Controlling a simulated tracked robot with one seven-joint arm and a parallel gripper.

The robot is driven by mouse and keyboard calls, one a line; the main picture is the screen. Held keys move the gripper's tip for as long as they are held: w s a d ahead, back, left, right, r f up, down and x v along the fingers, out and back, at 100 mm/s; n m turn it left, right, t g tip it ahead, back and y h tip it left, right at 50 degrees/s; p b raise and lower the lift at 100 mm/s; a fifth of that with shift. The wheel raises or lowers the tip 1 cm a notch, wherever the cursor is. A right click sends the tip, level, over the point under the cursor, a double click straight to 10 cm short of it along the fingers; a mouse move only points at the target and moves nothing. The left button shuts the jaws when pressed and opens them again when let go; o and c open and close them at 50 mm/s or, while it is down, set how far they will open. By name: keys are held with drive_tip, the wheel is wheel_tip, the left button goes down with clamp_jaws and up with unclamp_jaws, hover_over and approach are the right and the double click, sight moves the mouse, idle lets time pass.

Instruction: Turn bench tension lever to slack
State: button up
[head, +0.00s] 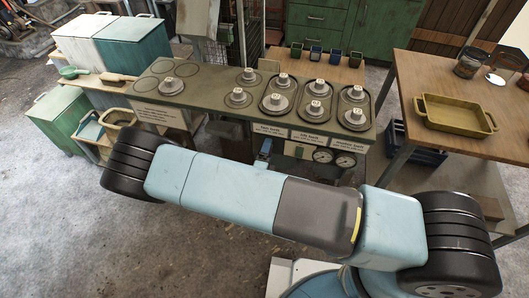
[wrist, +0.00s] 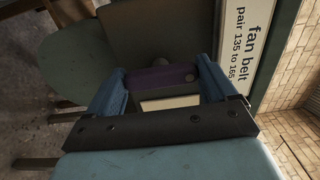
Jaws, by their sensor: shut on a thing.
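The wrist view shows the two blue fingers of my gripper (wrist: 165,88) on either side of a purple, rounded bar, the tension lever (wrist: 176,74). The gripper is shut on it. A grey round part shows just behind the bar. In the head view, a small blue part of my gripper (head: 264,155) shows at the front of the dark bench (head: 205,88), below its label strip. My arm hides most of the gripper and the lever there, so the lever's angle cannot be told.
Several grey pulleys (head: 277,101) stand on the bench top. The fan belt label (wrist: 248,45) is close to the right of my gripper. A wooden table with a yellow tray (head: 455,113) stands at right.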

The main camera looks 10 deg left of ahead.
drive_tip(key=shift+f, duration=0.15)
drive_tip(key=o, duration=0.9)
drive_tip(key=shift+d, duration=0.1)
drive_tip(key=shift+c, duration=0.2)
drive_tip(key=s+a, duration=0.1)
drive_tip(key=s, duration=1.2)
drive_tip(key=shift+s, duration=0.4)
